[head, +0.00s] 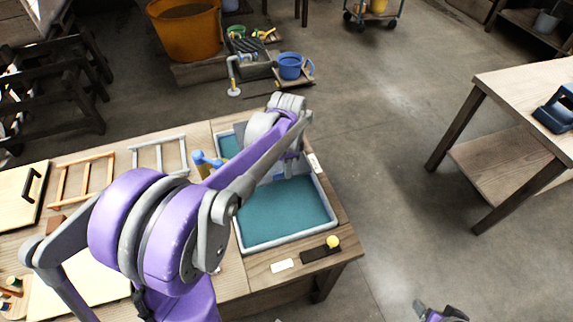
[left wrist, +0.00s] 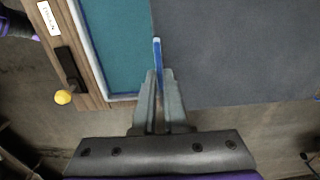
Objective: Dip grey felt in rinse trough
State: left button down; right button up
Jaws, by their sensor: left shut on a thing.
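The rinse trough (head: 287,213) is a pale-rimmed rectangular basin of teal liquid on the wooden bench. My left arm reaches over it, and my left gripper (head: 286,168) points down above its far part, partly hidden by the arm. In the left wrist view my left gripper (left wrist: 158,100) is shut on a narrow blue strip (left wrist: 157,55). A broad grey sheet, seemingly the grey felt (left wrist: 235,50), lies along the strip's right side; the trough's teal liquid (left wrist: 112,35) shows to the left. Whether the felt touches the liquid is unclear. My right gripper (head: 440,313) is cut off at the bottom edge.
A black holder with a yellow knob (head: 333,242) and a white label (head: 282,265) lie at the bench's near edge. Wooden frames (head: 85,178) lie left. An orange tub (head: 185,30) and blue bucket (head: 290,66) stand beyond. Floor right of the bench is clear up to another table (head: 520,90).

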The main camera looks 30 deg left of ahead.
pick_arm(q)
jog(key=shift+s+f+b, duration=0.15)
jog(key=shift+f+b, duration=0.35)
jog(key=shift+f, duration=0.4)
notch_tip(320, 180, down, 4)
jog(key=shift+f+b, duration=0.1)
jog(key=shift+b, duration=1.1)
jog(key=shift+f+b, duration=3.1)
jog(key=shift+f, duration=1.3)
pick_arm(e)
notch_tip(320, 180, down, 11)
jog(key=s, duration=0.2)
jog(key=shift+s, duration=0.15)
pick_arm(q)
jog(key=shift+w+a, duration=1.05)
jog(key=shift+a, duration=0.1)
jog(key=shift+s+d, duration=0.1)
